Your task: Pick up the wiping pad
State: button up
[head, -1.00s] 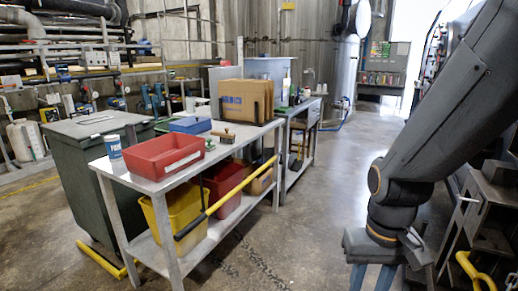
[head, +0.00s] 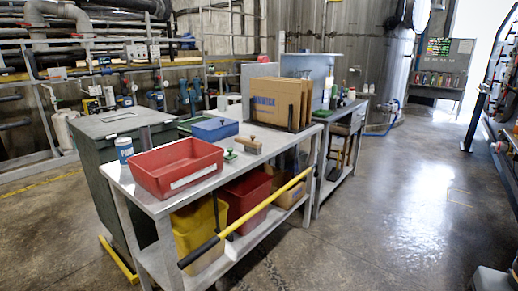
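On the metal worktable (head: 135,185) lies a small flat green item (head: 229,155) with a raised grip. It looks like the wiping pad, but it is too small to be sure. It sits just right of the red bin (head: 176,167). A wooden-backed brush (head: 248,145) lies just beyond it to the right, and a blue box (head: 215,130) stands behind it. My gripper is not in the head view.
A white-and-blue can (head: 124,150) stands at the table's left end. Cardboard sheets (head: 275,103) stand at the far end. A yellow-handled bar (head: 262,207) slants across the front. Yellow (head: 195,240) and red bins sit below. The floor at right is clear.

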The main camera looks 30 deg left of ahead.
aim_at(231, 158)
jog(key=i, duration=1.75)
jog(key=u, duration=0.65)
jog(key=i, duration=0.95)
jog(key=u, duration=1.55)
jog(key=i, duration=0.7)
jog(key=u, duration=0.55)
